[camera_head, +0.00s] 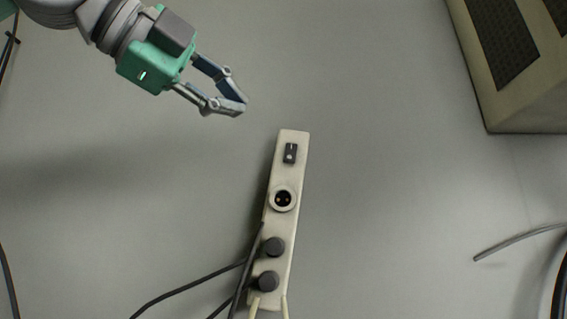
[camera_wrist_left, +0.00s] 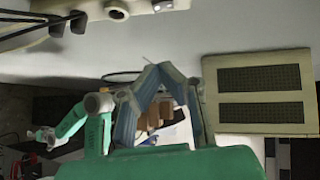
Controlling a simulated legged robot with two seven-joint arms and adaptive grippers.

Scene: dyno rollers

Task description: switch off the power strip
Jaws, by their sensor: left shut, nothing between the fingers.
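The power strip (camera_head: 276,222) is a long cream block that lies slightly tilted on the grey floor. Its dark rocker switch (camera_head: 290,153) is at the far end, with an open round socket (camera_head: 283,198) below it and two dark plugs nearer. My left gripper (camera_head: 242,106) is shut and empty, up and left of the switch and apart from it in the head view. In the left wrist view the strip (camera_wrist_left: 139,8) and its switch (camera_wrist_left: 163,5) show at the top edge, beyond the fingers. A green arm at the lower left there seems to be my right; its gripper (camera_wrist_left: 45,138) is too small to read.
A cream box with dark vents (camera_head: 520,105) stands at the upper right. Dark cables (camera_head: 190,286) run from the plugs to the lower left. A loose grey cable (camera_head: 515,239) lies at the right. The floor around the switch end is clear.

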